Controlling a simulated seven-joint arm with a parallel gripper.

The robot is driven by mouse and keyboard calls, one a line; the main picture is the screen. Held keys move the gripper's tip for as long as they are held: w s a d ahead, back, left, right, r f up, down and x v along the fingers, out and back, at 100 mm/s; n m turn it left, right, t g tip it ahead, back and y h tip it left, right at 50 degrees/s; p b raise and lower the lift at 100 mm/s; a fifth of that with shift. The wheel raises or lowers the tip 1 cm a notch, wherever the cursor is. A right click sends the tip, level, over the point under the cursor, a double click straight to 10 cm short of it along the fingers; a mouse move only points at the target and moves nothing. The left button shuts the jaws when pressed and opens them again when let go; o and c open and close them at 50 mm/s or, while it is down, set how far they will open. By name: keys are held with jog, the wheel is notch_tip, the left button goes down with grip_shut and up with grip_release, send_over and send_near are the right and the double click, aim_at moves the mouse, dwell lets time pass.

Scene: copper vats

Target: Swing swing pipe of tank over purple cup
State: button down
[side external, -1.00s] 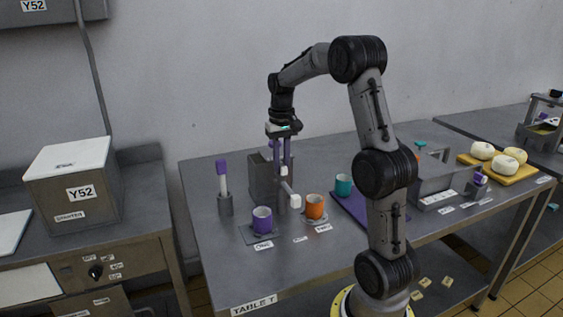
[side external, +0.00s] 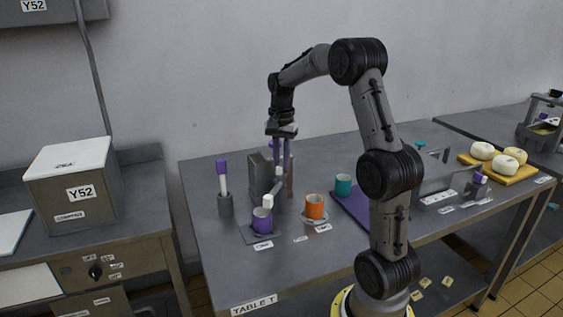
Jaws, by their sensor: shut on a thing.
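The purple cup (side external: 262,222) stands on a grey square plate at the front of the table. The grey tank (side external: 259,177) stands behind it. The tank's swing pipe (side external: 275,189) points toward the front, and its white end (side external: 268,201) appears just above the purple cup's rim. My gripper (side external: 278,168) points down with its purple fingers shut on the swing pipe near its upper end. The exact grip is small and partly hidden.
An orange cup (side external: 315,207) stands right of the purple cup, and a teal cup (side external: 343,185) is farther back. A purple-topped brush-like tool (side external: 222,175) stands in a grey holder at left. The table front (side external: 290,270) is clear.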

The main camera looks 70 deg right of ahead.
jog(key=shift+r+m, duration=0.1)
jog(key=shift+m, duration=1)
jog(key=c, duration=0.8)
grip_release()
notch_tip(320, 180, up, 14)
